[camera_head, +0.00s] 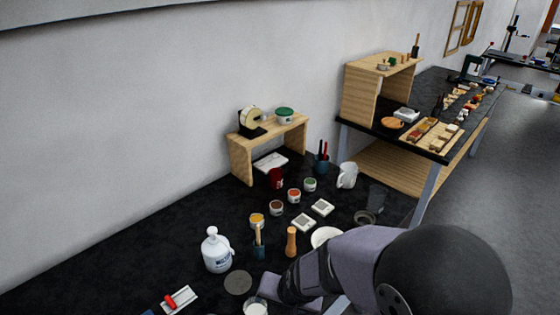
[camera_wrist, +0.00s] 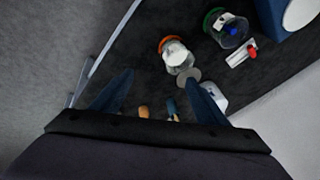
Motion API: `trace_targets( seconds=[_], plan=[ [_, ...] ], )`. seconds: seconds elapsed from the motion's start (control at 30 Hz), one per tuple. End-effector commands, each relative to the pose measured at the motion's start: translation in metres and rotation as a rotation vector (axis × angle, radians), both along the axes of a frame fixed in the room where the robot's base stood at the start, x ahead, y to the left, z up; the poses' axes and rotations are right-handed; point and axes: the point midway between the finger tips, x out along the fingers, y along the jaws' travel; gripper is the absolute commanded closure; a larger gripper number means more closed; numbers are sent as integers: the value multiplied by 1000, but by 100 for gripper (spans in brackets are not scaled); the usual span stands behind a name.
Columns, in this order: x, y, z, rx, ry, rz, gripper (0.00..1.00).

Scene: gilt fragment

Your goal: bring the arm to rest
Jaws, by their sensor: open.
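My gripper (camera_wrist: 158,78) shows in the wrist view as two dark blue fingers spread wide apart, with nothing held between them. Beyond the fingertips is the dark table top. In the head view my arm reaches in from the lower right over the near part of the dark table (camera_head: 130,247). The fingers cannot be made out clearly there. A wooden-handled tool (camera_head: 291,241) stands just behind the arm, and a white bottle (camera_head: 216,250) stands to its left.
Jars with an orange rim (camera_wrist: 175,55) and a green rim (camera_wrist: 229,28) stand beyond the fingers. A grey disc (camera_head: 238,282) lies near the arm. Several small pots, a white jug (camera_head: 347,175) and a wooden stand (camera_head: 240,158) are farther back. A wall runs behind.

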Motion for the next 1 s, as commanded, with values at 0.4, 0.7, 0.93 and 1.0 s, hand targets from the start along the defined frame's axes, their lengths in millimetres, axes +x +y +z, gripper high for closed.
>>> trace_targets(
  seconds=[0.4, 0.7, 0.93, 1.0],
  plan=[
    [-100, -142, 19, -220, 293, 208, 32],
    [-111, -151, 22, -235, 323, 225, 32],
    [-111, -151, 22, -235, 323, 225, 32],
    [-111, -151, 22, -235, 323, 225, 32]
  ],
)
